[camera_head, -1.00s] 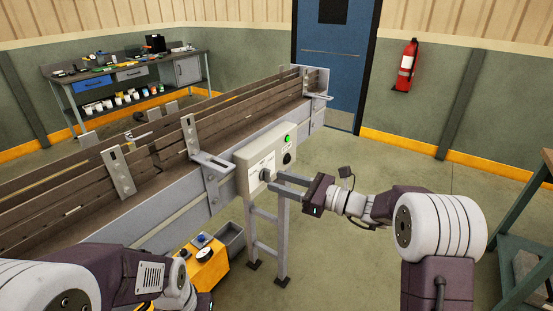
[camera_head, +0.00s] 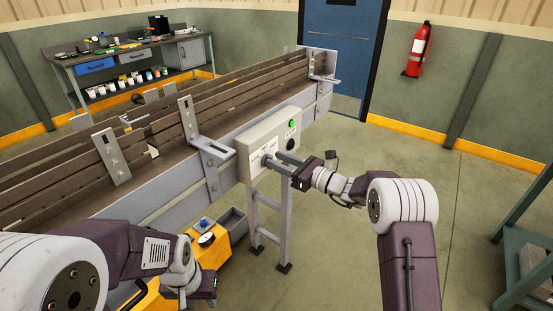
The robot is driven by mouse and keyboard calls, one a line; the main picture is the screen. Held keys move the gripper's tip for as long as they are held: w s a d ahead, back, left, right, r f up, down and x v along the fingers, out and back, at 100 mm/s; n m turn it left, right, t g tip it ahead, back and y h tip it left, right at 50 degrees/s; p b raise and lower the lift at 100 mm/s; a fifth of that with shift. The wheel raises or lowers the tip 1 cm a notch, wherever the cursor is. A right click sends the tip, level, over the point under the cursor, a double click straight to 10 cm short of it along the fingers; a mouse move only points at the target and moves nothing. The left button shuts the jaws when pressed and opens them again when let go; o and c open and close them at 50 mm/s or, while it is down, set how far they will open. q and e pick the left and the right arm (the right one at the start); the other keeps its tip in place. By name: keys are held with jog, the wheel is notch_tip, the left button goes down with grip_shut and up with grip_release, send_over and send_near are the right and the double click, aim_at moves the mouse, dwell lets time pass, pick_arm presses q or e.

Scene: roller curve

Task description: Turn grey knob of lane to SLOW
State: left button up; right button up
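A pale control box (camera_head: 284,130) is mounted on the side of the conveyor lane, with a lit green button (camera_head: 292,124) and a dark round button (camera_head: 290,143). The grey knob (camera_head: 266,160) is low on its left part, partly covered by my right gripper's fingers. My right gripper (camera_head: 274,160) comes from the right with its tips at the knob. A gap shows between the fingers, but whether they touch the knob is unclear. The knob's setting and the label print are too small to read. My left gripper (camera_head: 207,289) hangs at the lower left, away from the box; its fingers are unclear.
The conveyor lane (camera_head: 165,183) with wooden side rails runs from lower left to upper middle. A grey leg frame (camera_head: 285,220) stands below the box. A yellow unit (camera_head: 211,251) and grey bin (camera_head: 234,222) sit under the lane. Open floor lies to the right.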

jog(key=shift+w+a, duration=0.2)
jog(key=shift+a, duration=0.15)
jog(key=shift+w, duration=0.15)
grip_shut()
jog(key=shift+s+a+f+n+b, duration=0.1)
jog(key=shift+s+a+n+b, duration=0.1)
jog(key=shift+n+b, duration=1.95)
jog(key=shift+s+a+f+n+b, duration=0.15)
jog(key=shift+n+b, duration=0.75)
jog(key=shift+b, duration=2.4)
jog(key=shift+s+a+f+n+b, duration=0.1)
jog(key=shift+s+n+b, duration=0.15)
jog(key=shift+n+b, duration=1.9)
jog(key=shift+m+b, duration=0.6)
